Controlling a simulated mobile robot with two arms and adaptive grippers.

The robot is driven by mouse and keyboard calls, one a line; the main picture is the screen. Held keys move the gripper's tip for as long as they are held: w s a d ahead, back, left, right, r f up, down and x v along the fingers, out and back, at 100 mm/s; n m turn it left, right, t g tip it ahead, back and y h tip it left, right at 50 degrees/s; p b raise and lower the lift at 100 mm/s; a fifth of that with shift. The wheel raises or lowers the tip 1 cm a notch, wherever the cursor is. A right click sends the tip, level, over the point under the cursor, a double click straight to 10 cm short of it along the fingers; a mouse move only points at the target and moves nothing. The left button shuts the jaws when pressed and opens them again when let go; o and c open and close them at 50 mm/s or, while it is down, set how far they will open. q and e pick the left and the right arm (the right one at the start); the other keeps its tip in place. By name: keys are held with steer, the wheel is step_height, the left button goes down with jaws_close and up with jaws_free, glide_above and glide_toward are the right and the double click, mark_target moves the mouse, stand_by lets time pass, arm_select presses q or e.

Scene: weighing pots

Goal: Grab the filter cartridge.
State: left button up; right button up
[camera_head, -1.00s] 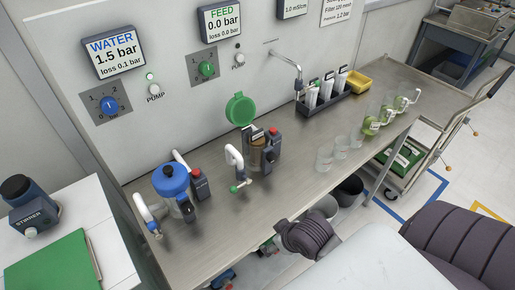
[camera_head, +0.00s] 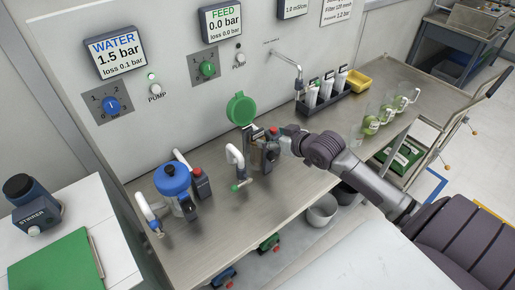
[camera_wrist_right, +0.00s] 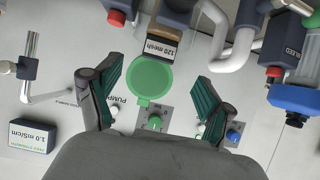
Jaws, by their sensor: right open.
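The filter cartridge (camera_wrist_right: 152,46), a tan block with a dark edge and a white "120 mesh" label, sits in its holder at the top of the right wrist view. The green round lid (camera_wrist_right: 150,78) stands open beside it; the lid also shows in the head view (camera_head: 240,109). In the head view the dark holder (camera_head: 258,157) stands on the bench under the lid. My right gripper (camera_wrist_right: 158,76) is open and empty, its green-padded fingers spread either side of the lid, with the cartridge ahead. In the head view it is just right of the holder. My left gripper is not in view.
White pipes (camera_head: 235,158) stand left of the holder. A blue-capped vessel (camera_head: 172,180) is further left. A rack of white tubes (camera_head: 325,93), a yellow tray (camera_head: 358,80) and green-tinted jugs (camera_head: 371,124) stand to the right. The front bench strip is clear.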

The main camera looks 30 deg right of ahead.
mark_target(258, 132)
steer(key=x, duration=0.3)
steer(key=shift+w, duration=0.15)
steer(key=shift+w+f+p, duration=0.1)
steer(key=shift+w+p, duration=0.25)
steer(key=shift+w, duration=0.2)
steer(key=x, duration=0.3)
steer(key=shift+w+p, duration=0.3)
steer(key=shift+p, duration=0.1)
steer(key=shift+w+a+f, duration=0.1)
steer(key=shift+w+f, duration=0.15)
steer(key=shift+w, duration=0.1)
steer(key=shift+s, duration=0.1)
steer(key=shift+c, duration=1.1)
jaws_close()
